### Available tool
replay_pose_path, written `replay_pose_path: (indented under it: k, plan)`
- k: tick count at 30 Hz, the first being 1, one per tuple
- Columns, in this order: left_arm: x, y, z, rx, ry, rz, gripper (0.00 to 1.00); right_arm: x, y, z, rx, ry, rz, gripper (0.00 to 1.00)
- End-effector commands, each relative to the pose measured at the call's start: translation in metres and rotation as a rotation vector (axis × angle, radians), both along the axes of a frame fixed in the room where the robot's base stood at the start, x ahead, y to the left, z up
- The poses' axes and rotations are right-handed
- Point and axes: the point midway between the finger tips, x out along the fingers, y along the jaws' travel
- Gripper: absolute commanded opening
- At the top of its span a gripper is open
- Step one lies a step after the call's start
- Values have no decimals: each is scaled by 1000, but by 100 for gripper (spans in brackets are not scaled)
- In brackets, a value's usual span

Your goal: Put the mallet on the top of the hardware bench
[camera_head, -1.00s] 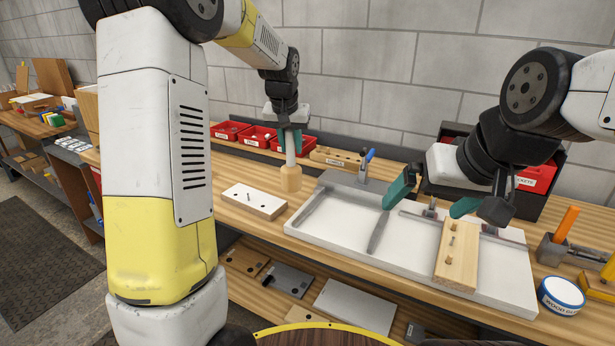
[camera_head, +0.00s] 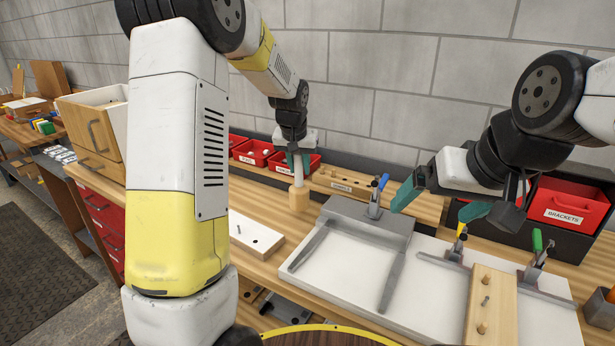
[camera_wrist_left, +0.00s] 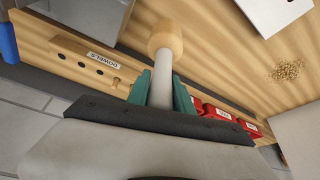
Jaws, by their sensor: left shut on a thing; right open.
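The mallet (camera_head: 298,196) has a pale grey handle and a light wooden head, and it hangs head down. My left gripper (camera_head: 297,160) is shut on its handle. In the left wrist view the mallet head (camera_wrist_left: 165,38) points away from my left gripper (camera_wrist_left: 160,95), whose green fingers clasp the handle. The head is at or just above the bench top; I cannot tell whether it touches. The hardware bench top (camera_head: 262,198) is light wood. My right gripper (camera_head: 440,206) is open and empty above the white fixture board.
The white fixture board (camera_head: 345,263) with clamps and a pegged wooden block (camera_head: 490,305) fills the bench's right. Red bins (camera_head: 254,152) and a labelled dowel block (camera_head: 345,184) stand behind. A drawer cabinet (camera_head: 95,135) stands left.

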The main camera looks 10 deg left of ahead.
Motion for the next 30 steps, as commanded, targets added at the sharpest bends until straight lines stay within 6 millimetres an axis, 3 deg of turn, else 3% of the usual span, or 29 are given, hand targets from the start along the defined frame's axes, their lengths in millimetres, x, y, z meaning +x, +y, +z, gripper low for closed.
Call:
replay_pose_path:
  k: [9, 20, 21, 23, 24, 30]
  plan:
    - [0, 0, -36, 0, 0, 0, 0, 0, 0, 0, 0, 0, 0, 100]
    - [0, 0, -40, 0, -2, 0, 0, 0, 0, 0, 0, 0, 0, 100]
    - [0, 0, -40, 0, 0, 0, 33, 0, 0, 0, 0, 0, 0, 100]
    - [0, 0, -40, 0, 0, 0, 45, 0, 0, 0, 0, 0, 0, 100]
    - [0, 0, -40, 0, 0, 0, 49, 0, 0, 0, 0, 0, 0, 100]
    - [0, 0, -40, 0, 0, 0, 49, 0, 0, 0, 0, 0, 0, 100]
